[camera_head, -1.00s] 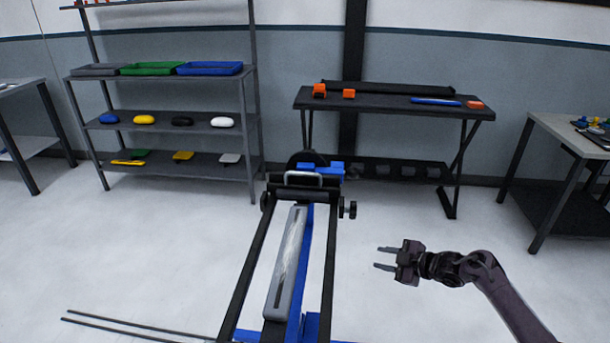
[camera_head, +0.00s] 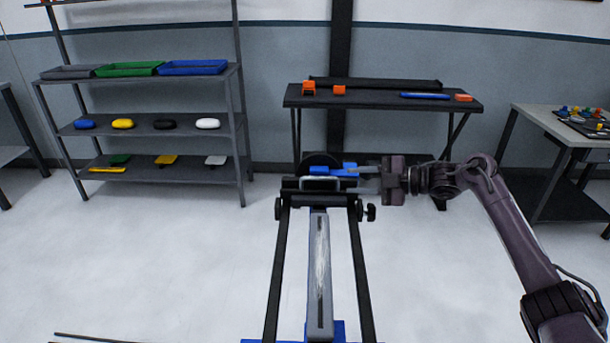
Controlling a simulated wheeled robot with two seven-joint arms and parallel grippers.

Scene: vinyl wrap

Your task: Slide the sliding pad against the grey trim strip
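The grey trim strip (camera_head: 319,300) lies lengthwise on a black-railed stand, with a whitish, film-like patch along its middle. A blue piece (camera_head: 345,168) sits at the stand's far end, beside a pale handle (camera_head: 320,180). I cannot tell whether this blue piece is the sliding pad. My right gripper (camera_head: 368,180) reaches in from the right, with its fingers pointing left at the blue piece. The fingers look apart, one above the other. Whether they touch the blue piece is unclear. My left gripper is out of view.
A shelf rack (camera_head: 140,135) at left holds trays and several coloured pads. A dark table (camera_head: 370,100) stands behind the stand, with orange blocks and a blue bar on it. Another table (camera_head: 560,130) is at right. Open floor lies on both sides of the stand.

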